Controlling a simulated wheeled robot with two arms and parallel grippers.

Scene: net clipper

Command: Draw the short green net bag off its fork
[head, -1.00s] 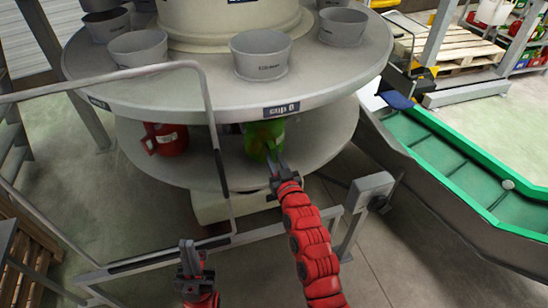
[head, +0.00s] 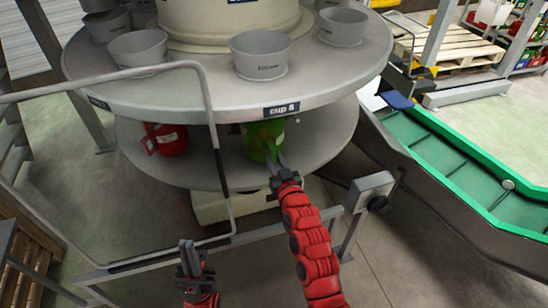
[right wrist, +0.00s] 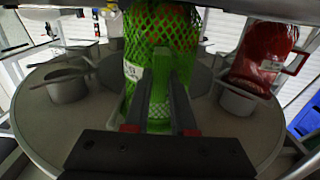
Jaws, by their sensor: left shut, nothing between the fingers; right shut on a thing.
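The green net bag (head: 263,139) hangs below the edge of the upper disc, under the cup 8 label. In the right wrist view the green net bag (right wrist: 155,45) is a mesh over round orange-red contents, with a white tag at its left. My right gripper (head: 274,165) reaches up to it and is shut on its lower part; its fingers (right wrist: 160,95) show in front of the mesh. The fork is hidden from both views. My left gripper (head: 188,250) is shut and empty, low at the front, away from the bag.
A red net bag (head: 167,139) hangs to the left; it also shows in the right wrist view (right wrist: 264,55). Grey cups (head: 260,54) stand on the upper disc (head: 200,92). A metal guard rail (head: 213,130) stands at front left. A green conveyor (head: 455,165) runs at the right.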

